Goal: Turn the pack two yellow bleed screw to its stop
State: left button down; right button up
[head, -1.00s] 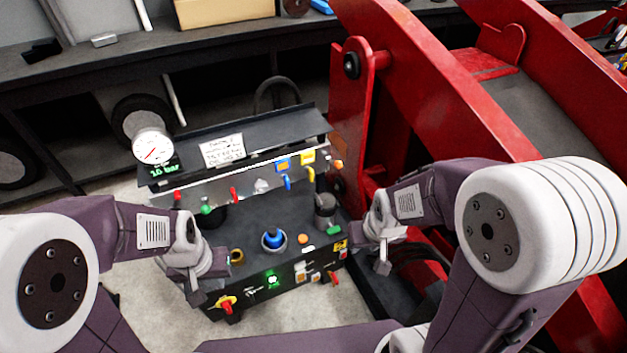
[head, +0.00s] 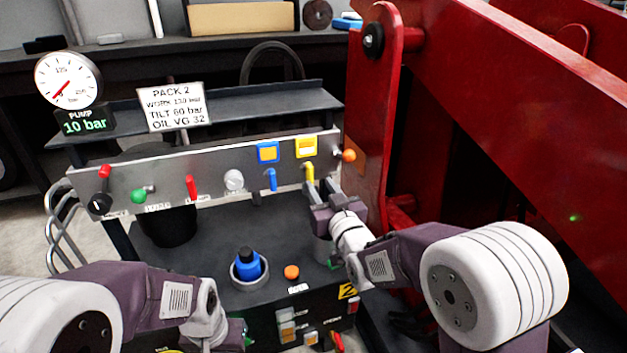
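The pack two panel (head: 215,172) is a grey metal strip under a sign (head: 171,106) reading PACK 2. The yellow bleed screw (head: 309,172) shows as a bent yellow handle near the panel's right end, below a yellow square tag (head: 306,147). My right gripper (head: 320,187) is just below and right of the yellow handle, its fingers apart and close to the handle's lower end. I cannot tell whether they touch it. My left gripper (head: 222,330) is low in the view, away from the panel; its fingers are not clear.
A blue handle (head: 271,180) hangs just left of the yellow one, and an orange knob (head: 348,155) sits to its right. Red, white and green controls line the panel's left. The red machine frame (head: 375,120) rises close on the right.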

aim_at(311, 171)
jog(key=shift+w+a+r, duration=0.1)
jog(key=shift+w+a, duration=0.05)
jog(key=shift+w, duration=0.25)
jog(key=b+x, duration=0.2)
jog(key=x, duration=0.6)
grip_shut()
